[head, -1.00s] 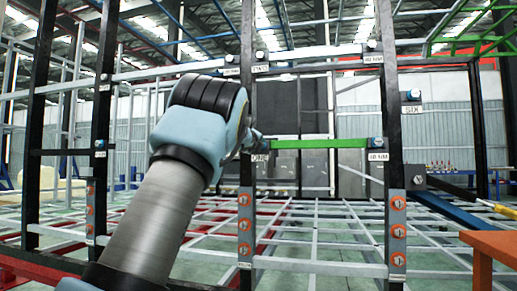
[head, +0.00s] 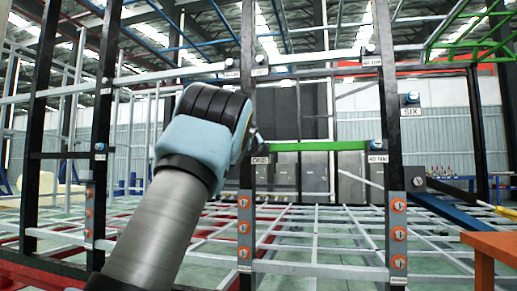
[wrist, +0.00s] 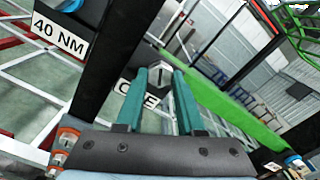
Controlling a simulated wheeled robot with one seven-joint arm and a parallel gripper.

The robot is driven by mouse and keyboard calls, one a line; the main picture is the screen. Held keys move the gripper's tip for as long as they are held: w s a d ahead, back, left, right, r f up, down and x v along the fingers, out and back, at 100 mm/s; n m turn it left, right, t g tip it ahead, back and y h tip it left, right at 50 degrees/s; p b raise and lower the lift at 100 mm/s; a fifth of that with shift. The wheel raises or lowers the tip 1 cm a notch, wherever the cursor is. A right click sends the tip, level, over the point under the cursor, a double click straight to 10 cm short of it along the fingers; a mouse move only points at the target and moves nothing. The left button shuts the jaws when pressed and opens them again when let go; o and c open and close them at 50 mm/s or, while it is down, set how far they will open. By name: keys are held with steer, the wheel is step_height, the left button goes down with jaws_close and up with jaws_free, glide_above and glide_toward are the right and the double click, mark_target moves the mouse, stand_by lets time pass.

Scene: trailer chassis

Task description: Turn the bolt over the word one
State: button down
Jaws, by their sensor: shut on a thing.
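The bolt over the word one is a grey bolt head (wrist: 162,73) on the black upright post, seen in the wrist view between my fingertips. My gripper (wrist: 160,82) has two teal fingers closed on the sides of this bolt. The white ONE label (wrist: 126,91) is partly hidden behind the left finger. In the head view the ONE label (head: 260,160) shows at the left end of the green bar (head: 318,146). There my wrist hides most of the gripper and the bolt.
Other posts carry labelled bolts, such as SIX (head: 411,98) at right. Orange-ringed bolts (head: 244,227) line the lower post. A 40 NM label (wrist: 60,35) is near the gripper. An orange table (head: 495,246) stands at lower right.

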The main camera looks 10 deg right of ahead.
steer(key=shift+f, duration=0.2)
steer(key=c, duration=0.5)
jaws_free()
steer(key=shift+r, duration=0.15)
steer(key=shift+s, duration=0.15)
steer(key=b+v, duration=0.4)
steer(key=v, duration=0.6)
steer(key=shift+s+a, duration=0.15)
steer(key=shift+s, duration=0.1)
